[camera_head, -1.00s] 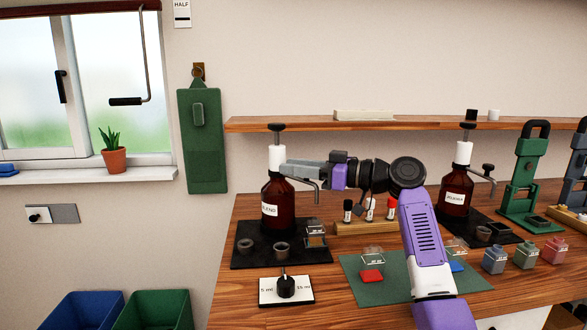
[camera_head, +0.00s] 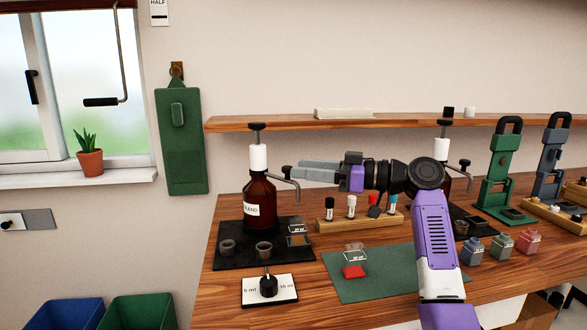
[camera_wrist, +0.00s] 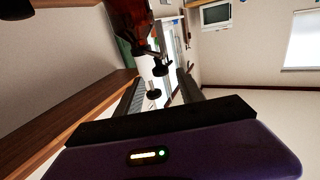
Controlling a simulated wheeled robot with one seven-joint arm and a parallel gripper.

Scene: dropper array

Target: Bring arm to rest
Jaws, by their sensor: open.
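My arm (camera_head: 437,235) rises from the bottom right and bends left over the workbench. My gripper (camera_head: 318,170) points left, with its fingers just right of the spout of the left brown bottle (camera_head: 259,203) in the head view. The fingers look clear of the bottle and spout. In the wrist view my gripper (camera_wrist: 160,90) is open, with nothing between its two fingers. Part of the brown bottle shows beyond the fingers at the top of that view.
A dark tray (camera_head: 228,259) with cups holds the left bottle. A vial rack (camera_head: 335,224) stands below my gripper, behind a green mat (camera_head: 375,289) with a red piece (camera_head: 354,271). A shelf (camera_head: 290,123) runs behind. Green and blue presses stand right.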

